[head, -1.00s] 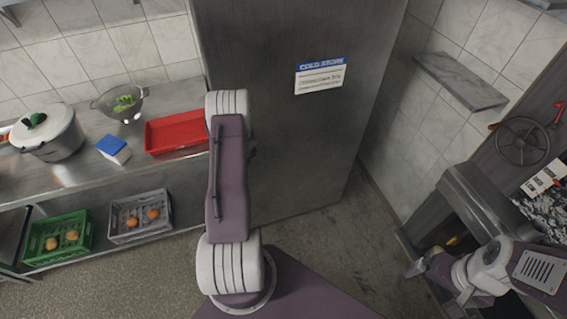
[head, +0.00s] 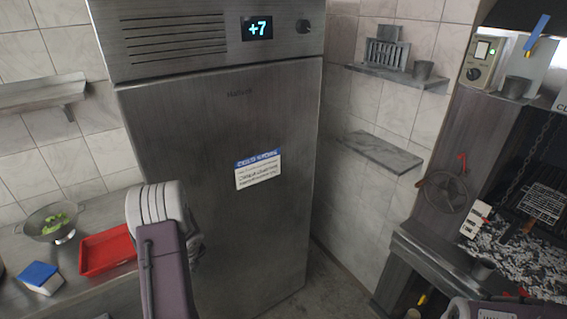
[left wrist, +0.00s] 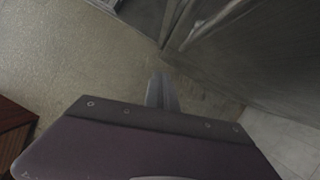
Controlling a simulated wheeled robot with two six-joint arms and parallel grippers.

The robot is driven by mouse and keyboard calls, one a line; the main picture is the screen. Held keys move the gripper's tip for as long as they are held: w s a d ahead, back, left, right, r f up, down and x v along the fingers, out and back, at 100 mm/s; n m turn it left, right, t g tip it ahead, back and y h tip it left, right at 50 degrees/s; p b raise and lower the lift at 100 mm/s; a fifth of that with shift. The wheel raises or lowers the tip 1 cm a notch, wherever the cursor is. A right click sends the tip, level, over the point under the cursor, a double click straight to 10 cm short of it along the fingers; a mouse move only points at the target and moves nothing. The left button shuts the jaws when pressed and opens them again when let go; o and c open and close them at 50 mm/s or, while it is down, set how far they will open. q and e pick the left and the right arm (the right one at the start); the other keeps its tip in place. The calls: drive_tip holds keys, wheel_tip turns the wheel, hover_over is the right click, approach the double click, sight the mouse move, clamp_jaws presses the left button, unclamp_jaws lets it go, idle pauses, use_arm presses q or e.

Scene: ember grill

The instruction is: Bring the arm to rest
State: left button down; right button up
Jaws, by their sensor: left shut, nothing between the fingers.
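In the left wrist view my left gripper (left wrist: 162,92) is shut with nothing between its fingers. It points over bare floor near the foot of a grey metal surface. In the head view only the upper part of my left arm (head: 163,240) shows, in front of the cold store's lower left; its gripper is out of that picture. My right arm (head: 510,308) shows as a purple and pale piece at the bottom right edge. Its fingers are not visible.
The tall steel cold store (head: 225,130), display +7, stands close ahead, its door shut. A counter at left carries a red tray (head: 106,251), a colander (head: 50,222) and a blue-and-white block (head: 40,278). The grill with ash-grey coals (head: 515,255) is at right.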

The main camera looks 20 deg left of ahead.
use_arm(q)
drive_tip(key=w+d+r+m+t+b, duration=0.25)
drive_tip(key=w+d+b, duration=0.6)
drive_tip(key=d, duration=0.55)
drive_tip(key=s+d+n+h+b, duration=0.1)
drive_tip(key=s+d+n+b, duration=0.1)
drive_tip(key=s+d+n, duration=0.4)
drive_tip(key=s+d+n+h+b, duration=0.15)
drive_tip(key=d+n, duration=0.25)
drive_tip(key=d, duration=0.4)
drive_tip(key=s+d+f+n+g+h+p, duration=0.1)
drive_tip(key=s+d+f+n+g, duration=0.1)
drive_tip(key=s+n, duration=0.7)
drive_tip(key=d+n, duration=0.1)
drive_tip(key=n, duration=0.4)
drive_tip(key=shift+s+d+f+n+h, duration=0.2)
drive_tip(key=shift+s+d+n+h, duration=0.1)
drive_tip(key=shift+d+n+h, duration=0.1)
